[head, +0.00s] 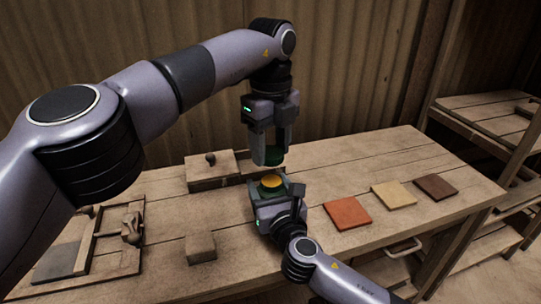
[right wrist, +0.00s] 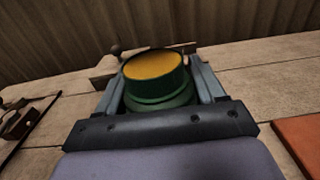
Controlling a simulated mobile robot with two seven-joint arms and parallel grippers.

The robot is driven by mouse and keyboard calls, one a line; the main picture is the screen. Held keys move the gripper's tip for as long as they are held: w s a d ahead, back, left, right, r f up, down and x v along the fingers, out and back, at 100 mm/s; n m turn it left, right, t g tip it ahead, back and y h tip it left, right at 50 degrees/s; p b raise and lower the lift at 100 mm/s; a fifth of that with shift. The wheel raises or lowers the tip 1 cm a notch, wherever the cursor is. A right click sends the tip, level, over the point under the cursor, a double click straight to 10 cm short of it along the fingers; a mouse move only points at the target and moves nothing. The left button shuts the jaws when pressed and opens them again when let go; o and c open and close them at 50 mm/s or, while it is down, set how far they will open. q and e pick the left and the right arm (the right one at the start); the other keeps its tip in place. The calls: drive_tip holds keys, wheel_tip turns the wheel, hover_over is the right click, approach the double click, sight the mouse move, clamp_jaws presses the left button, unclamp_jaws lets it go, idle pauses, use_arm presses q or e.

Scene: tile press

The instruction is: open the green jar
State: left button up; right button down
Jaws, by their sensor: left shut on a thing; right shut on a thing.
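The green jar (head: 267,191) is held upright in my right gripper (head: 277,188), low over the table. Its mouth is uncovered and shows a yellow-orange content inside. In the right wrist view the jar (right wrist: 160,92) stands between the two fingers, with the yellow-orange surface just inside its rim. My left gripper (head: 272,150) points down above the jar and is shut on a green lid (head: 273,156). The lid is apart from the jar, with a small gap between them. The lid and my left gripper do not show in the right wrist view.
The wooden table (head: 230,240) carries an orange-red tile (head: 347,213), a tan tile (head: 393,194) and a brown tile (head: 435,187) at right. A knobbed wooden box (head: 209,172) is behind, a wooden block (head: 200,247) in front, a wooden press frame (head: 100,240) at left. Shelves (head: 490,115) stand at right.

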drive_tip(key=shift+c, duration=0.2)
unclamp_jaws()
drive_tip(key=shift+f, duration=0.1)
